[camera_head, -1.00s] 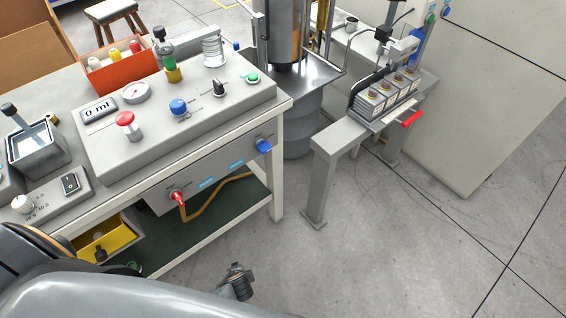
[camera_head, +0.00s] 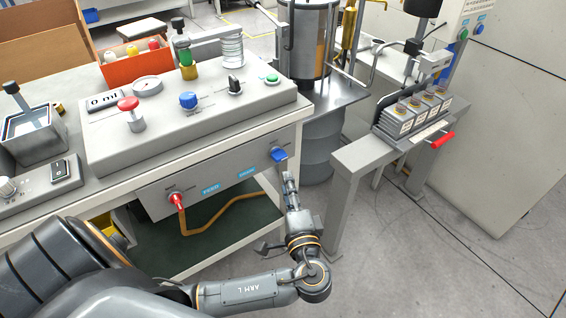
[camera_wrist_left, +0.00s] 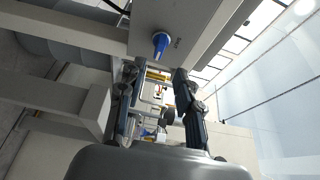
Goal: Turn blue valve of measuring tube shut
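A blue valve handle (camera_head: 279,154) sits at the right end of the grey front panel, under the tabletop. It also shows in the left wrist view (camera_wrist_left: 160,42), pointing roughly towards the camera. My left gripper (camera_head: 290,180) is just below the handle in the head view. In the left wrist view, its two fingers (camera_wrist_left: 156,75) are spread apart with nothing held between them; the handle lies just beyond the tips, apart from them as far as I can tell. My right gripper is out of view.
A red valve (camera_head: 177,201) with an orange hose (camera_head: 222,220) is at the panel's left end. A blue knob (camera_head: 188,100) is on the console top. A grey stand (camera_head: 347,185) rises right of my gripper. Floor (camera_head: 420,255) is clear at lower right.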

